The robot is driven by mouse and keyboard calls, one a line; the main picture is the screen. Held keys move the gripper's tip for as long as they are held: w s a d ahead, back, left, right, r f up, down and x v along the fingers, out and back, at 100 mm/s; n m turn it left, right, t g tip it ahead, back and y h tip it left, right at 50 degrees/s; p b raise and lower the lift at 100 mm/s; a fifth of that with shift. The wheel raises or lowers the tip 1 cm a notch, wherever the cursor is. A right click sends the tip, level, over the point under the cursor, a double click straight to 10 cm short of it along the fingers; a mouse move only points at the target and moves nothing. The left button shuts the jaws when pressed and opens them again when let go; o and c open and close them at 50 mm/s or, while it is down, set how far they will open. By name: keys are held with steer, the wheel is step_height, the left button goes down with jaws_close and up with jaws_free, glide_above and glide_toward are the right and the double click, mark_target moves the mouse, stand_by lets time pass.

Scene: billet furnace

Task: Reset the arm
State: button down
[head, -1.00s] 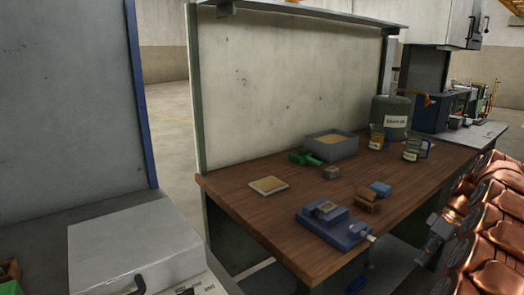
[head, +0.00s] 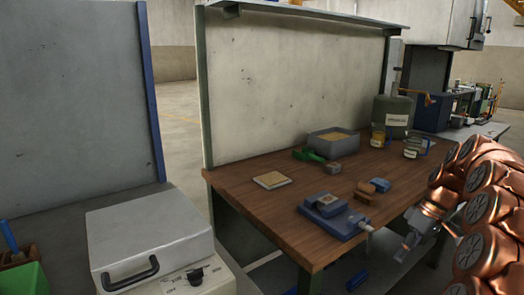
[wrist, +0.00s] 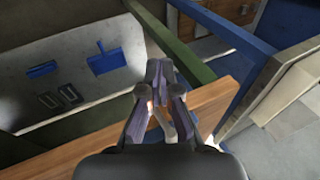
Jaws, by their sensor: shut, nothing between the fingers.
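My copper-coloured arm shows at the right of the head view, folded beside the workbench. My gripper (head: 404,254) hangs low at the bench's front right edge, pointing down and to the left. In the wrist view my gripper (wrist: 160,78) has its fingers together with nothing between them. The wooden bench top (head: 290,228) shows in the head view, and its edge (wrist: 95,145) passes behind the fingers in the wrist view.
On the bench are a blue vise (head: 335,217), a grey sand box (head: 333,142), a square plate (head: 272,180), a green canister (head: 392,115) and small blocks. A grey-lidded furnace box (head: 150,235) stands at left. Blue items (wrist: 107,58) lie on a shelf below.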

steer(key=s+a+r+m+g+h, duration=0.1)
steer(key=s+a+r+m+h, duration=0.15)
steer(key=s+a, duration=1.3)
steer(key=s+a+f+m+h, duration=0.1)
steer(key=s+f+m, duration=0.15)
steer(key=s, duration=0.75)
steer(key=s+a+f+m+h, duration=0.15)
steer(key=s+f, duration=0.25)
steer(key=s, duration=0.6)
step_height(320, 180, up, 14)
steer(key=w+p, duration=0.1)
steer(key=p, duration=1.1)
steer(key=shift+f, duration=0.25)
